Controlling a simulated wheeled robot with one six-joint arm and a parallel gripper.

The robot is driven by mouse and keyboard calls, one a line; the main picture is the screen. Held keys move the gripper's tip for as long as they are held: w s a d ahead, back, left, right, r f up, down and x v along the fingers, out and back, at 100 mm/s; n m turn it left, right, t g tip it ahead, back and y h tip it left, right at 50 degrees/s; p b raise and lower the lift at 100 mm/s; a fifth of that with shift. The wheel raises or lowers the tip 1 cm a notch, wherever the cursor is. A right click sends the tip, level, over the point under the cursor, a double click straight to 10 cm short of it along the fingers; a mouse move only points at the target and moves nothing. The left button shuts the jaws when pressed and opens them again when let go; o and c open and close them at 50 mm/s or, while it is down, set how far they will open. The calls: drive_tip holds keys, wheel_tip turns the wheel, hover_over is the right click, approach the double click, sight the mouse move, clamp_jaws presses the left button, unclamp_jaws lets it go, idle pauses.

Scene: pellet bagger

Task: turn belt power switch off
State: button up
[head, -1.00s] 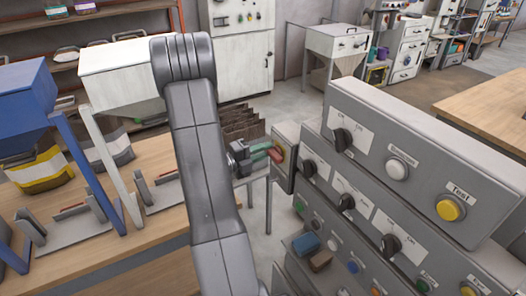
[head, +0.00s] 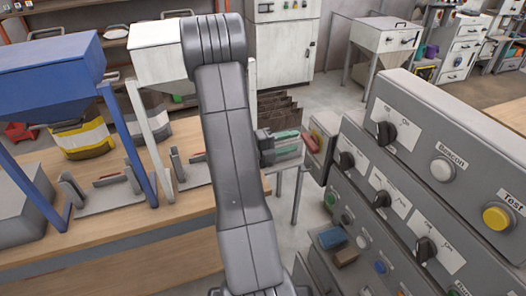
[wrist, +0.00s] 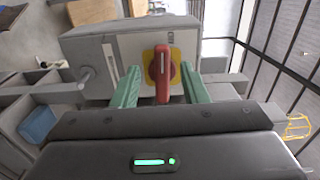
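The switch is a red rotary handle (wrist: 162,73) on a yellow plate (wrist: 151,62), on the face of a grey box. In the wrist view the handle points roughly up and down the picture. My gripper (wrist: 159,84) is open, its green fingers one on each side of the handle, with visible gaps between. In the head view my gripper (head: 288,138) is at the box (head: 326,130), right by the red handle (head: 312,142). I cannot read a label on it.
A large grey control panel (head: 440,115) with knobs, buttons and labels stands close on the right. A wooden bench (head: 90,214) with blue and white hopper stands (head: 50,70) is on the left. A blue block (head: 331,238) lies on the panel's lower ledge.

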drive_tip(key=b+v, duration=0.2)
drive_tip(key=v, duration=0.8)
drive_tip(key=shift+o, duration=0.4)
